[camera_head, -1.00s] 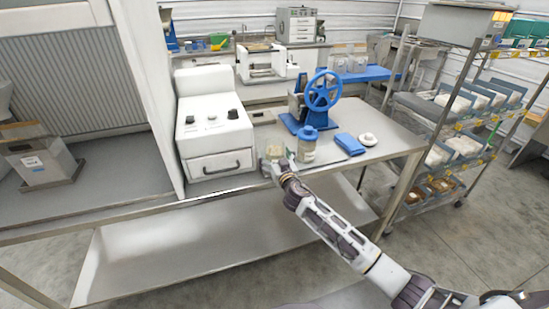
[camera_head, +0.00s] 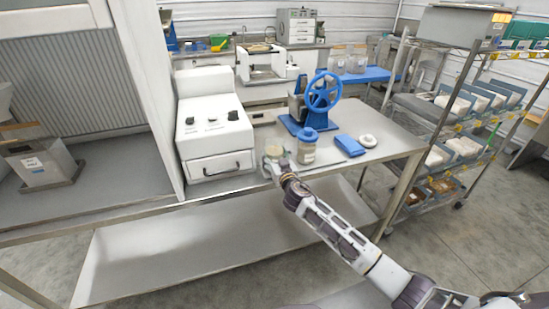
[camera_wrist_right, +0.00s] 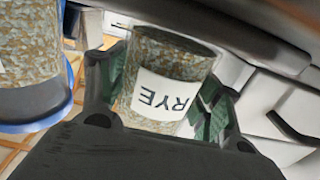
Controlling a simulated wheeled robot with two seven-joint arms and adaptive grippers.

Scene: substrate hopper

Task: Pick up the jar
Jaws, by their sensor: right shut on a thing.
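A white machine with knobs and a drawer (camera_head: 212,125) stands to the left. Behind the jars is a mill with a blue handwheel (camera_head: 321,92). A wire shelf rack (camera_head: 455,125) stands farther right.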

